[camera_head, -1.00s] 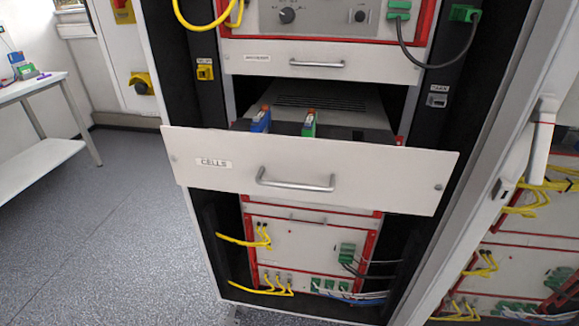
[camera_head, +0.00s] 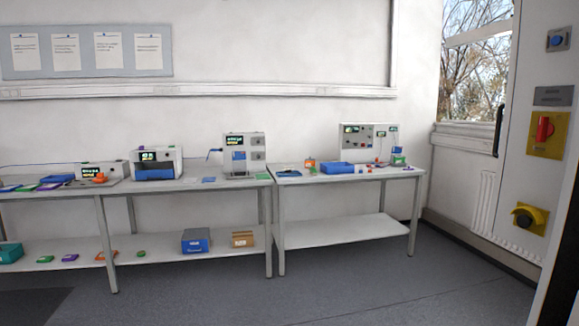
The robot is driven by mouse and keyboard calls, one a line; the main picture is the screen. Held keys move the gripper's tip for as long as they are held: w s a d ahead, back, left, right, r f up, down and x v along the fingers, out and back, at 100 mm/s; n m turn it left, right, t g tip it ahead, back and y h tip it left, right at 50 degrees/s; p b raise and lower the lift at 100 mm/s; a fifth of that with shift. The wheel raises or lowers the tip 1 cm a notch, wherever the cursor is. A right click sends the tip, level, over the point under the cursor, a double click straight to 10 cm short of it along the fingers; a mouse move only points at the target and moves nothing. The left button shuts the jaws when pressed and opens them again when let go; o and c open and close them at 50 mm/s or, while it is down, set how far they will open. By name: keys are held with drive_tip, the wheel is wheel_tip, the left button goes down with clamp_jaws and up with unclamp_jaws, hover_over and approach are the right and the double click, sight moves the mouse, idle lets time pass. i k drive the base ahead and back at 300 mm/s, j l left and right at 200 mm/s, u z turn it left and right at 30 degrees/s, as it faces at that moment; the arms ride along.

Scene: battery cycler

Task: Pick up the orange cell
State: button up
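I cannot make out for sure which thing is the orange cell. Small orange items show far off across the room: an orange item (camera_head: 310,163) on the right bench, another orange item (camera_head: 101,178) by the left instrument, and a flat orange item (camera_head: 106,255) on the lower shelf. All are too small to identify. My gripper is not in view.
The right bench (camera_head: 350,174) carries a blue tray (camera_head: 338,169) and a panel instrument (camera_head: 369,143). More benches with instruments run left, with a blue box (camera_head: 195,240) on the lower shelf. A cabinet with a red switch (camera_head: 544,131) stands close right. The floor (camera_head: 330,285) ahead is clear.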

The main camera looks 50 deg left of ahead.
sight(309, 164)
drive_tip(key=u, duration=1.5)
drive_tip(key=z, duration=1.4)
drive_tip(key=i+j+u, duration=0.6)
drive_tip(key=i, duration=0.2)
drive_tip(key=i+u, duration=0.25)
drive_tip(key=i, duration=0.15)
drive_tip(key=i+j+u, duration=0.1)
drive_tip(key=i, duration=1.1)
drive_tip(key=i+u, duration=0.15)
drive_tip(key=i, duration=1.05)
drive_tip(key=i+l+u, duration=0.1)
drive_tip(key=i, duration=1.1)
